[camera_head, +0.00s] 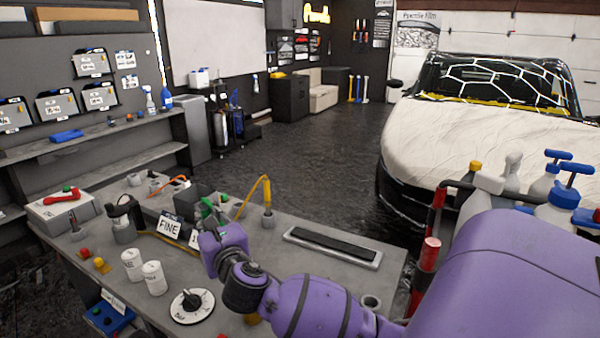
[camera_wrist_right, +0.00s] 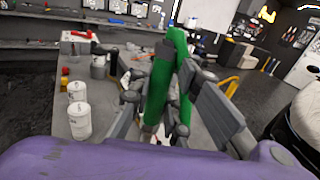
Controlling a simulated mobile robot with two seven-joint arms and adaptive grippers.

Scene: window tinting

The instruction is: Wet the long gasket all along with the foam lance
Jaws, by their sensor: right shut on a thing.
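The long gasket is a black strip (camera_head: 330,243) lying flat in a shallow grey tray (camera_head: 375,262) on the bench. My right gripper (camera_head: 208,215) is over the bench left of the tray, shut on a green handle-like thing. In the right wrist view the green thing (camera_wrist_right: 161,85) stands upright, slightly tilted, between the fingers (camera_wrist_right: 172,68). I cannot tell for sure whether it is the foam lance. A bent yellow pipe (camera_head: 265,188) rises by a small grey holder (camera_head: 267,221) behind the tray; its lower end is partly hidden. My left gripper is not in view.
Two white canisters (camera_head: 154,279) and a round dial (camera_head: 192,306) stand at the bench's front left. A "FINE" sign (camera_head: 170,226) is close to my right gripper. Spray bottles (camera_head: 560,195) stand at the right, before the covered car (camera_head: 480,135).

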